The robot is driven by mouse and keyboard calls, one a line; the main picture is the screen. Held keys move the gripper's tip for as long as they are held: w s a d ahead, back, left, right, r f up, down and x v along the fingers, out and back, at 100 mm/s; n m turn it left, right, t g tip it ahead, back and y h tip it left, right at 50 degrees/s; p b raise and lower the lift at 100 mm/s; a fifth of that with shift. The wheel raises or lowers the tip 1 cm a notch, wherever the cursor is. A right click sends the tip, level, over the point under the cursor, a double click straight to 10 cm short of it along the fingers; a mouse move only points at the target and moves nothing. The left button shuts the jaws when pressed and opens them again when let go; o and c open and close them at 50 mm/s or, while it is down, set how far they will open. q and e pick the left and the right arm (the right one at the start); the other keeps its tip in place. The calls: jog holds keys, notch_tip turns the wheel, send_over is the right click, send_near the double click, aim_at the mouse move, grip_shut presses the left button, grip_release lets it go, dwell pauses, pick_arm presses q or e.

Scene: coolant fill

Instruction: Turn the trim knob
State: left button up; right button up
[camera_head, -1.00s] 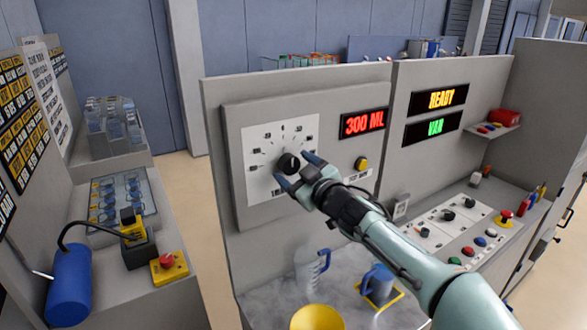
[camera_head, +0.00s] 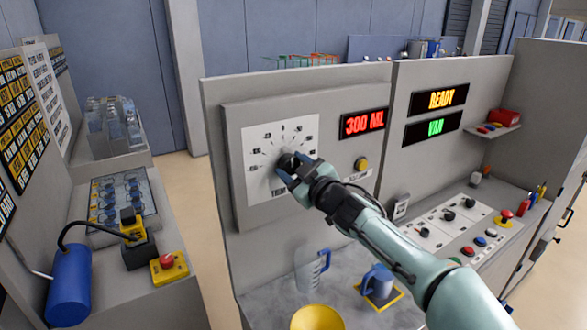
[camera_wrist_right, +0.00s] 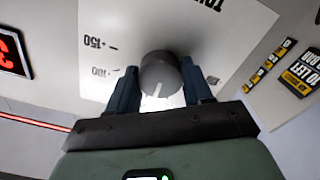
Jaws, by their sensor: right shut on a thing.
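The trim knob (camera_head: 287,160) is a dark round knob on a white dial plate (camera_head: 262,138) fixed to the upright grey panel. My right gripper (camera_head: 290,170) is at the knob, its blue fingers on either side, and hides part of it. The display (camera_head: 363,123) beside the dial reads 300 ML in red. My left gripper is not in view.
A yellow button (camera_head: 361,163) sits right of the dial. Signs read READY (camera_head: 440,99) and VAN (camera_head: 435,127). A control shelf (camera_head: 455,220) stands at the right.

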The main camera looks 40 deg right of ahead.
jog(key=shift+n, duration=2.5)
jog(key=o, duration=1)
jog(key=shift+o, duration=0.2)
jog(key=s+a, duration=0.1)
jog(key=s, duration=1.2)
jog(key=shift+s+a, duration=0.2)
jog(key=shift+a, duration=0.05)
